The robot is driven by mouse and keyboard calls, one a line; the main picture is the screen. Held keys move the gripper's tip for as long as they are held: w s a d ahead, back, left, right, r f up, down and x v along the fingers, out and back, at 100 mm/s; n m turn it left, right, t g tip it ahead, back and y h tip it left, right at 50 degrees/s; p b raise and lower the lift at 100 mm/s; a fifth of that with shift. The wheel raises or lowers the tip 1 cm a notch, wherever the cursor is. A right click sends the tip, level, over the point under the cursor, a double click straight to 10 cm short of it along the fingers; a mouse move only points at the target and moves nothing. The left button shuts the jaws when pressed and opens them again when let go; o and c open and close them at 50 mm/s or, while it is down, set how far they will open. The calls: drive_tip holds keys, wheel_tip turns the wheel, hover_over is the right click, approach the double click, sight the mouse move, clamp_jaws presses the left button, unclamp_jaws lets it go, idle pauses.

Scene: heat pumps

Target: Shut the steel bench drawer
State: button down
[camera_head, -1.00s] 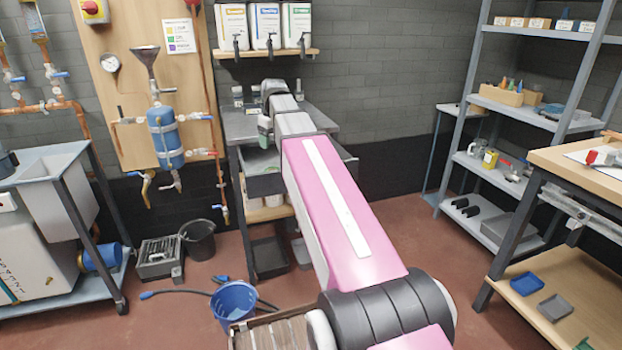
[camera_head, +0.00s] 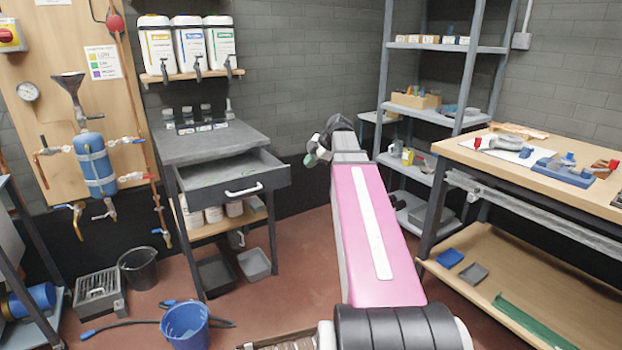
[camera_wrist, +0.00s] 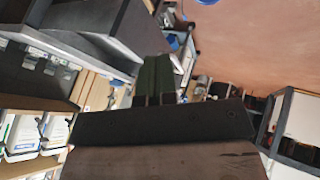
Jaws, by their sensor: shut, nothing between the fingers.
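The steel bench (camera_head: 205,143) stands left of centre against the wall in the head view. Its drawer (camera_head: 272,181) is pulled out, with a pale bar handle (camera_head: 245,190) on the grey front. Something green lies inside. My gripper (camera_head: 311,158) is at the far end of my pink arm, to the right of the drawer and apart from it. Its fingertips are small and partly hidden there. In the wrist view my gripper's fingers (camera_wrist: 154,99) are together and empty. The grey bench also shows at the upper left of the wrist view, turned on its side.
A grey shelf rack (camera_head: 447,45) stands right of my arm, and a wooden workbench (camera_head: 560,190) fills the right side. A blue bucket (camera_head: 186,326) and a black bucket (camera_head: 138,268) stand on the floor at left. Open floor lies before the bench.

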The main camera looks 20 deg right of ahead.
sight(267, 156)
drive_tip(key=shift+w+a+f, duration=0.9)
drive_tip(key=shift+w+f, duration=0.3)
drive_tip(key=shift+f, duration=0.15)
drive_tip(key=shift+w+a+f, duration=0.95)
drive_tip(key=shift+w+f, duration=0.3)
drive_tip(key=shift+f, duration=0.05)
drive_tip(key=shift+w+a+f, duration=0.9)
drive_tip(key=shift+w+f, duration=0.3)
drive_tip(key=shift+f, duration=0.15)
drive_tip(key=w+a, duration=0.2)
drive_tip(key=w, duration=0.5)
drive_tip(key=w+a, duration=0.2)
drive_tip(key=w, duration=0.6)
drive_tip(key=w+a, duration=0.2)
drive_tip(key=w, duration=0.5)
drive_tip(key=shift+w+a, duration=0.2)
drive_tip(key=shift+w, duration=0.05)
drive_tip(key=shift+s, duration=0.1)
